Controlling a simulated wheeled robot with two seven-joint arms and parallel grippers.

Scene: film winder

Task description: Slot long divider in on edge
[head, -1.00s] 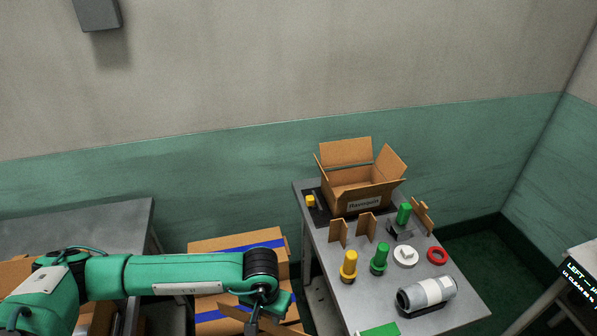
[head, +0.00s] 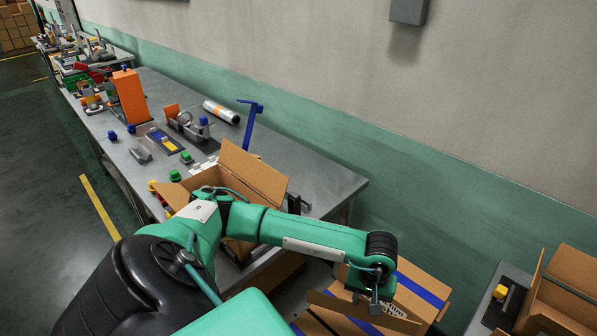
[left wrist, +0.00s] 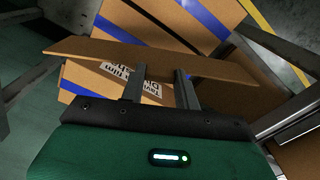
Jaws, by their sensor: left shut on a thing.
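My left gripper (head: 373,300) is shut on a long, flat brown cardboard divider (left wrist: 90,53). In the left wrist view the gripper (left wrist: 160,82) pinches the divider near its middle, and both ends stick out past the fingers. In the head view the divider (head: 392,319) is held in the air in front of blue-taped cartons. An open cardboard box (head: 560,308) is at the right edge, cut off by the frame, and stands apart from the gripper. Its inside is mostly hidden. My right gripper is not in view.
Another open cardboard box (head: 262,178) stands on the long grey table (head: 325,180), partly behind my left arm. That table also holds an orange block (head: 130,97) and several parts. Closed cartons (head: 421,291) with blue tape lie below the divider. A yellow part (head: 500,292) is beside the right box.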

